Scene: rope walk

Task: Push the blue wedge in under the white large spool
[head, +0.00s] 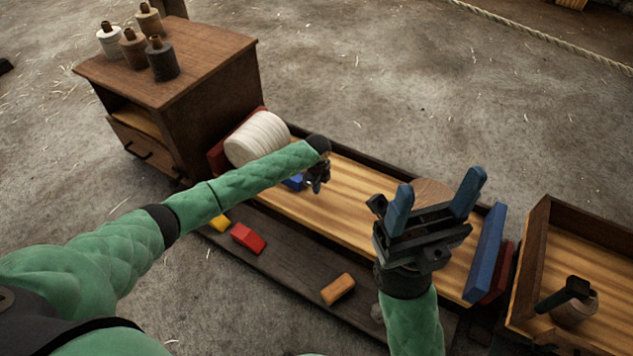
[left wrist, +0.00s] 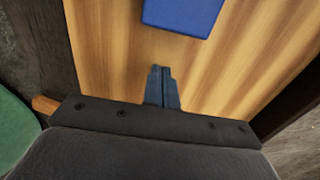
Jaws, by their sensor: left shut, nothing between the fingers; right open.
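The white large spool (head: 257,139) lies on its side at the far left end of the wooden tray, in front of a red end piece. The blue wedge (head: 294,181) lies on the tray floor just right of the spool, mostly hidden behind my left arm. In the left wrist view the blue wedge (left wrist: 182,14) shows at the top, apart from the fingertips. My left gripper (head: 316,186) is shut and empty, pointing down at the tray, right of the wedge. My right gripper (head: 434,196) is open and empty above the tray's right part.
A dark board in front of the tray (head: 330,190) carries yellow, red (head: 248,238) and orange (head: 338,289) blocks. A cabinet (head: 185,70) with several small spools stands at the left. A blue panel (head: 485,254) and a box (head: 580,239) holding a mallet are at the right.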

